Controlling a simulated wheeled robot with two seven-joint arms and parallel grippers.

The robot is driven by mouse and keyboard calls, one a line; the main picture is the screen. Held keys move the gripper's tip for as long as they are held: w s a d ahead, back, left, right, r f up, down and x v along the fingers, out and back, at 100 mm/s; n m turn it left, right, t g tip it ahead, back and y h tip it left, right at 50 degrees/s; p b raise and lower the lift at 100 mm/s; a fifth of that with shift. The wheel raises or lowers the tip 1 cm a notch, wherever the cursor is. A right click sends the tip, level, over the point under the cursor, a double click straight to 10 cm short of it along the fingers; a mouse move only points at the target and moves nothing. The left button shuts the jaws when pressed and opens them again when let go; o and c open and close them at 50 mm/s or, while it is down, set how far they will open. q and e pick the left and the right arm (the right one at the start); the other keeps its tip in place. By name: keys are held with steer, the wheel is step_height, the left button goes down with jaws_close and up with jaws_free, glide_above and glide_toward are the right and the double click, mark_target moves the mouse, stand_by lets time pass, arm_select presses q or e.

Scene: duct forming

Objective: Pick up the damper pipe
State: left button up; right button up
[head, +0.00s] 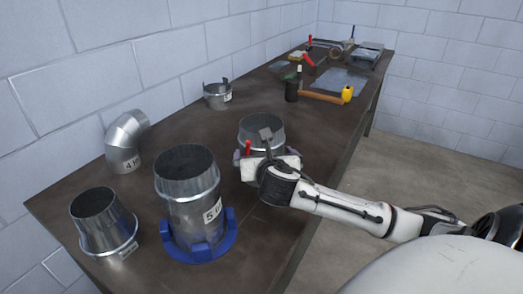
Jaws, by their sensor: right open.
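The damper pipe appears to be the short metal pipe (277,126) with a red handle (248,148) at its lower left, near the table's right edge. It stands upright with its open top showing. My right gripper (262,146) is open at the near side of this pipe, with a grey finger in front of its wall. The gripper hides the pipe's lower front, and I cannot tell whether the fingers touch it. My left gripper is out of view.
On the dark table (185,120) stand a large pipe (190,180) in a blue ring base (200,250), a tapered piece (105,228), an elbow (125,140) and a small collar (217,96). A hammer (322,97) and other tools lie farther back. The table between is clear.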

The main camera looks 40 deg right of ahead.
steer(key=x, duration=0.3)
steer(key=shift+w+d+f, duration=0.1)
steer(key=shift+w, duration=0.05)
steer(key=c, duration=1)
